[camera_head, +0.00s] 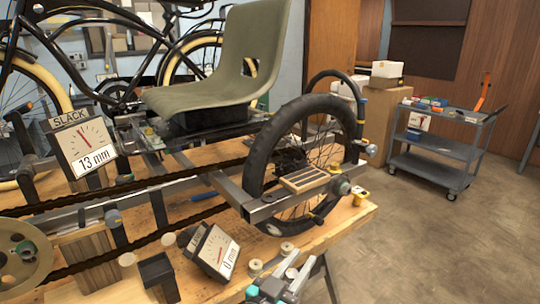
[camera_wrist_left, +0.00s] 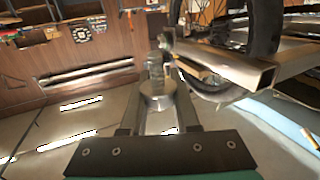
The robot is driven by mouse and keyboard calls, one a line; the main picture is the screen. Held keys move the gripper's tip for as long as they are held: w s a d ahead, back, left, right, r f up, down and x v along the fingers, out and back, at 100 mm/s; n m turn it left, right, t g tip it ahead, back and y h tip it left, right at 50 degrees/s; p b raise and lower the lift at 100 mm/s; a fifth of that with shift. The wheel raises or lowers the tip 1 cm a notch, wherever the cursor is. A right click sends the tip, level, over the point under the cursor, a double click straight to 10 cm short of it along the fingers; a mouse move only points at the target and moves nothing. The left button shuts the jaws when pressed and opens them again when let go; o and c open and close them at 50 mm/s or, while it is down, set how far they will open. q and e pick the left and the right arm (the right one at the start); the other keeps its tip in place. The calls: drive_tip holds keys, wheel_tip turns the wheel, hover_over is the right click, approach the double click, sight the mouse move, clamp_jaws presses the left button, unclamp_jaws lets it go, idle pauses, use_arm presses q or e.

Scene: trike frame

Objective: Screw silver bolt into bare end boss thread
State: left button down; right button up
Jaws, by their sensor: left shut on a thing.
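My left gripper (camera_head: 303,266) is low in the head view, in front of the workbench's near edge. In the left wrist view, its two fingers (camera_wrist_left: 157,84) are shut on a silver bolt (camera_wrist_left: 156,93), with a rounded metal face toward the camera. The bolt cannot be made out clearly in the head view. A round grey boss (camera_head: 341,186) sits at the trike frame's end by the wheel, apart from the gripper; its thread is not visible. Another round grey part (camera_wrist_left: 166,40) shows beyond the fingertips. My right gripper is not in view.
The trike frame (camera_head: 235,190) with its black-tyred wheel (camera_head: 258,150) fills the bench (camera_head: 345,222). Two dial gauges, SLACK (camera_head: 84,145) and a lower one (camera_head: 213,250), stand nearby. A grey cart (camera_head: 440,147) is at the back right. The right floor is clear.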

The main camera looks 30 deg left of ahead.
use_arm(q)
drive_tip(key=w+a+r+n+y+p, duration=0.2)
drive_tip(key=w+a+r+p, duration=0.8)
drive_tip(key=r, duration=0.6)
drive_tip(key=w+a+y, duration=0.1)
drive_tip(key=w+a, duration=0.1)
drive_tip(key=a, duration=0.1)
drive_tip(key=shift+w+a+r+p, duration=0.2)
drive_tip(key=shift+w+p, duration=0.1)
drive_tip(key=shift+w, duration=0.1)
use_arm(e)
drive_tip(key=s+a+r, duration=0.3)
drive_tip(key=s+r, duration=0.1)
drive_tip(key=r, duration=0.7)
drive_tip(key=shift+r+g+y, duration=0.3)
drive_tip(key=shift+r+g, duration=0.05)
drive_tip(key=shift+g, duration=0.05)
use_arm(q)
drive_tip(key=shift+f, duration=0.75)
drive_tip(key=shift+f+b, duration=1.75)
drive_tip(key=shift+f, duration=0.4)
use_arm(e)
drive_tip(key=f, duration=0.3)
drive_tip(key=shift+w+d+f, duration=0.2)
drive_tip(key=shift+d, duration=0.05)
use_arm(q)
drive_tip(key=shift+p, duration=0.75)
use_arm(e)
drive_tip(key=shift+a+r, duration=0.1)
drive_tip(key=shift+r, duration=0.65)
